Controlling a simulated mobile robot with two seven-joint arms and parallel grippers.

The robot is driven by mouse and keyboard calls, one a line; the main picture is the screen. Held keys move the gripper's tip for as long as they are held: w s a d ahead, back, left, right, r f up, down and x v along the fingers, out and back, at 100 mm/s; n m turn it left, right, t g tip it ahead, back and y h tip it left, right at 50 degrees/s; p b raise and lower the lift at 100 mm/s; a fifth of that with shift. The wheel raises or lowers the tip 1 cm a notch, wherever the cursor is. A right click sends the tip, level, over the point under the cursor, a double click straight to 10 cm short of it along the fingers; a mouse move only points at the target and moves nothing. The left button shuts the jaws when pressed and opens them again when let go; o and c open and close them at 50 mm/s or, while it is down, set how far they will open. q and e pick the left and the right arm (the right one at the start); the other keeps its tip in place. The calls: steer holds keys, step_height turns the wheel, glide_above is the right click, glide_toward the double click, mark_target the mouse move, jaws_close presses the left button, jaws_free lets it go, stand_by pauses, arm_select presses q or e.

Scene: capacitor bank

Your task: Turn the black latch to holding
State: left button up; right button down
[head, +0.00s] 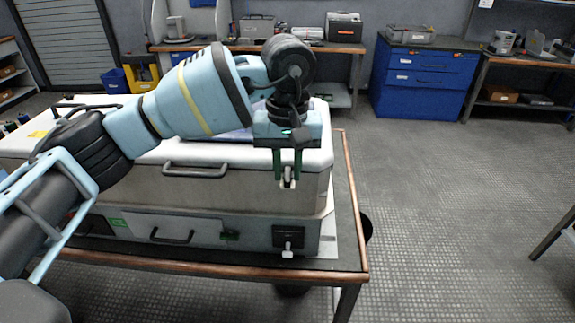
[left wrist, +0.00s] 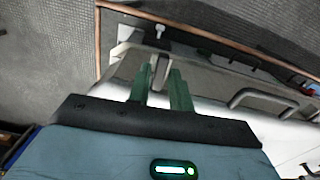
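My left gripper (head: 288,182) is at the right front of the upper pale case (head: 245,190), pointing down. Its two green fingers stand apart, on either side of a small grey latch tab (head: 289,174). The tab also shows between the fingers in the left wrist view (left wrist: 158,72); I see no clear grip on it. Below, on the lower case front, is a black latch plate (head: 288,237) with a pale T-shaped handle (head: 287,250) hanging down. A pale handle also shows beyond the fingers in the left wrist view (left wrist: 160,31). My right gripper is not in view.
The cases stand on a workbench with a copper-coloured edge (head: 200,268). Open floor (head: 450,200) lies to the right. A blue cabinet (head: 420,85) stands behind.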

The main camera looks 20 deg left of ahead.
mark_target(288, 174)
arm_select(q)
step_height(288, 174, up, 8)
steer(key=shift+f, duration=0.1)
stand_by(0.5)
